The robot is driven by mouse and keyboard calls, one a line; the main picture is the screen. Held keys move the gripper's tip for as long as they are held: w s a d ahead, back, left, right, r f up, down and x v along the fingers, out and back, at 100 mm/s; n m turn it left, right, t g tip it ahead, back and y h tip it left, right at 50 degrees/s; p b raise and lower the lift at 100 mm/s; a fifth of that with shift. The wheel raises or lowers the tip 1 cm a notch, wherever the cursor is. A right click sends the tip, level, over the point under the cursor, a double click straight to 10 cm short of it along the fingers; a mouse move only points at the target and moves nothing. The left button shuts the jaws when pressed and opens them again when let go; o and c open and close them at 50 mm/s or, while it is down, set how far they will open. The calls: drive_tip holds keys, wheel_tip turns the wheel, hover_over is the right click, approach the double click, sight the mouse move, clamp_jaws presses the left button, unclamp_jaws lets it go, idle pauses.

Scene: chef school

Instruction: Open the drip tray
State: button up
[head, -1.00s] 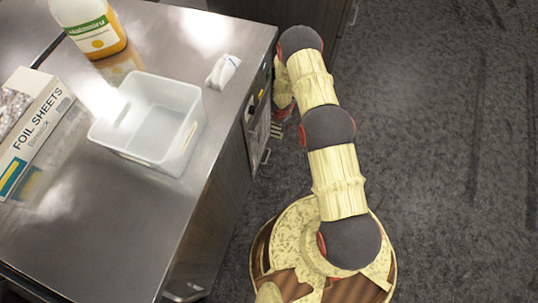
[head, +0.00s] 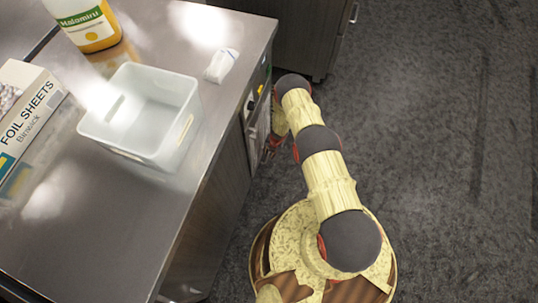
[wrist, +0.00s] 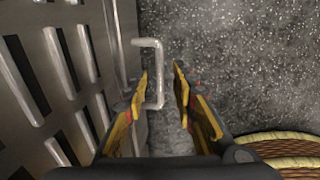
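A slatted metal front (wrist: 62,75) fills the left of the wrist view; it appears to be the drip tray's face, though I cannot tell its exact edges. A thin, pale bar handle (wrist: 159,60) sticks out from it. My gripper (wrist: 162,84) is open. Its two yellow-edged fingers stand on either side of the handle's outer bar, with visible gaps. In the head view my gripper (head: 270,150) is low beside the counter's right side, partly hidden by my arm. The appliance front (head: 258,112) shows there edge-on.
The steel counter (head: 90,225) holds a translucent bin (head: 150,125), a foil sheets box (head: 28,115), a juice bottle (head: 88,25) and a small white item (head: 221,65). A dark cabinet (head: 300,40) stands beyond. The grey floor (head: 430,130) at right is clear.

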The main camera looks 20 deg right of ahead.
drive_tip(key=shift+f, duration=0.5)
drive_tip(key=shift+w, duration=0.1)
drive_tip(key=shift+c, duration=0.2)
clamp_jaws()
idle(0.4)
